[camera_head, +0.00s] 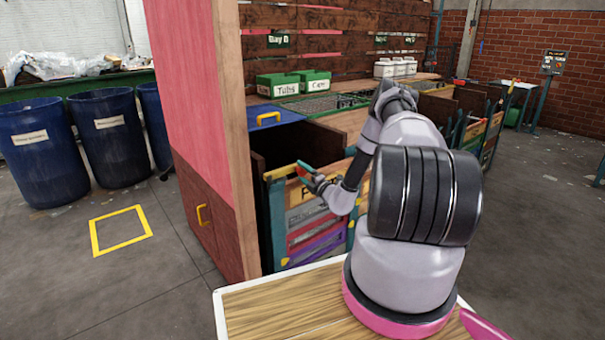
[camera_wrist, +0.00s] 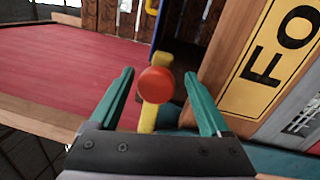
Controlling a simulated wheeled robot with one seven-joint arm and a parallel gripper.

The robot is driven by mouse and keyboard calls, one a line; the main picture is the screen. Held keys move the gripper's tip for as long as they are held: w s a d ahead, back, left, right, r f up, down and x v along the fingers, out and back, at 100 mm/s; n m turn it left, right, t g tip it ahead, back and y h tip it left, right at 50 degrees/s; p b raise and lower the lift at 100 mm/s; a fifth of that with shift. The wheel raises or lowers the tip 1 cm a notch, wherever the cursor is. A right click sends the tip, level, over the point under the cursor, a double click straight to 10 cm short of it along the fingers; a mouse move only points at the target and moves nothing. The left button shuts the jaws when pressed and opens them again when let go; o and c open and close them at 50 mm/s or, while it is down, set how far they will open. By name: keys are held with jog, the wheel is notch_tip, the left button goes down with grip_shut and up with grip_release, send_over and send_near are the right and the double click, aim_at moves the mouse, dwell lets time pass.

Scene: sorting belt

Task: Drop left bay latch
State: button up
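The left bay latch is a yellow bar (camera_wrist: 148,118) with a round red knob (camera_wrist: 156,84), seen in the wrist view beside the bay's front panel. My gripper (camera_wrist: 159,74) is open, with one teal finger on each side of the knob and visible gaps between. The knob is hard to make out there.
A tall red-and-wood partition (camera_head: 200,120) stands left of the bay. A yellow sign reading "FO" (camera_wrist: 275,60) is on the gate. Green boxes (camera_head: 278,85) sit behind on the bench. Blue bins (camera_head: 108,135) stand at left, with open floor before them.

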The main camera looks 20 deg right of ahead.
jog(key=v, duration=1)
jog(key=shift+s, duration=0.4)
jog(key=shift+d, duration=0.1)
